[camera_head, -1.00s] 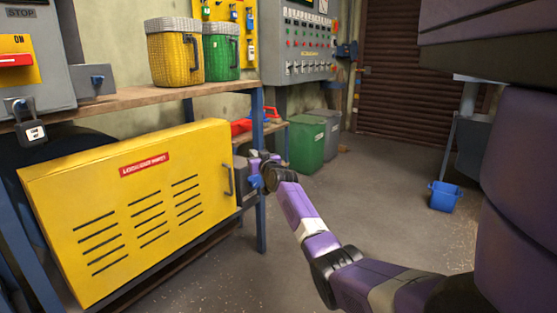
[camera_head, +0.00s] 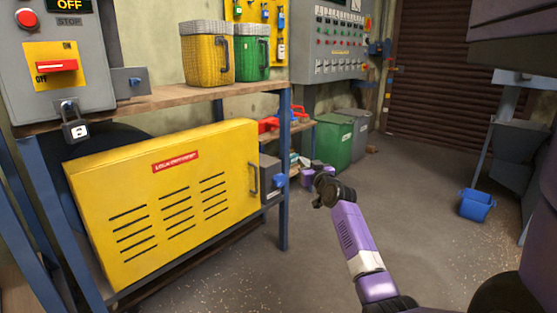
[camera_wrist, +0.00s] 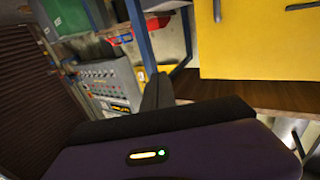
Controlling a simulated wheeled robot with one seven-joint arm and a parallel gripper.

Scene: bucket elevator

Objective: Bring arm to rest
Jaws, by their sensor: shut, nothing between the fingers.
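My purple and black arm (camera_head: 352,235) reaches out from the lower right in the head view. Its dark wrist joint (camera_head: 332,190) stands in front of the shelf's right end, over the floor. My gripper is mostly hidden behind this joint in the head view. In the wrist view my gripper (camera_wrist: 158,88) shows dark fingers close together, with nothing held. The fingers appear apart from the yellow cabinet (camera_wrist: 260,40) and the blue post.
A yellow guard cabinet (camera_head: 125,190) sits under a wooden shelf (camera_head: 150,98) with a blue post (camera_head: 284,180). Yellow (camera_head: 207,58) and green (camera_head: 252,58) baskets stand on the shelf. Green (camera_head: 333,145) and grey bins stand behind. A blue bucket (camera_head: 477,205) is on the floor at right.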

